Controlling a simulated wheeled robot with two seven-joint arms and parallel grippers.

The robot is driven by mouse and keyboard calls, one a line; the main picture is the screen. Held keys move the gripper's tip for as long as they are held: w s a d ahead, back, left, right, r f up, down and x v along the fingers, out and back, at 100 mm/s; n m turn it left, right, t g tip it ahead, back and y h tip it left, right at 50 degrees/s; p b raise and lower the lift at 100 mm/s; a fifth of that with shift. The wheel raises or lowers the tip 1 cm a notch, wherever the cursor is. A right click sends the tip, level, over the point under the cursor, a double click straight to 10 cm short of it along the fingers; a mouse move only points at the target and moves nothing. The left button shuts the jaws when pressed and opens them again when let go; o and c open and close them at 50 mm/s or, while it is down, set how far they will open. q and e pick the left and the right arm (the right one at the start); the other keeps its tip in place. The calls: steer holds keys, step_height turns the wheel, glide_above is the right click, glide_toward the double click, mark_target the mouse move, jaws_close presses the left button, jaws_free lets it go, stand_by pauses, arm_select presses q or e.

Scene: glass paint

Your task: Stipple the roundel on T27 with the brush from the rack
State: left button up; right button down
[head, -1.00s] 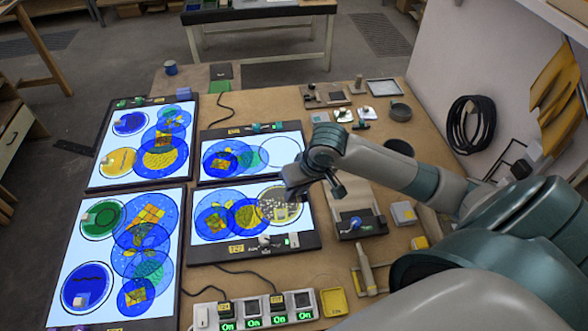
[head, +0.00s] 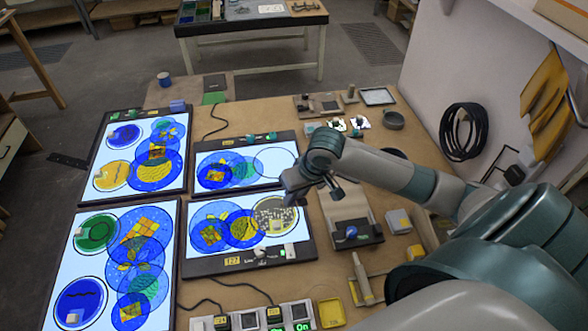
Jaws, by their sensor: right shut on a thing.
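The panel labelled T27 (head: 232,261) is the lower right lit panel, with overlapping blue discs and a round roundel (head: 264,231) at its right end. The roundel is yellowish and densely covered in dark speckles, with a small pale square on it. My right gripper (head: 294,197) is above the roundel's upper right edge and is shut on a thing. I take that thing to be the brush; it is mostly hidden by the gripper, and I cannot tell whether it touches the glass. My left gripper is not in view.
Other lit panels (head: 246,187) stand behind and to the left. A power strip (head: 257,315) and a yellow tray (head: 331,312) are at the front. A dark-fronted board (head: 355,234) is right of T27.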

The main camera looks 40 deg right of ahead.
steer(key=shift+f, duration=0.45)
steer(key=shift+f, duration=0.3)
stand_by(1.4)
steer(key=shift+r, duration=0.1)
steer(key=shift+r, duration=1.05)
steer(key=w+a, duration=0.3)
steer(key=w, duration=0.1)
steer(key=shift+a, duration=0.3)
steer(key=shift+f, duration=0.1)
stand_by(0.3)
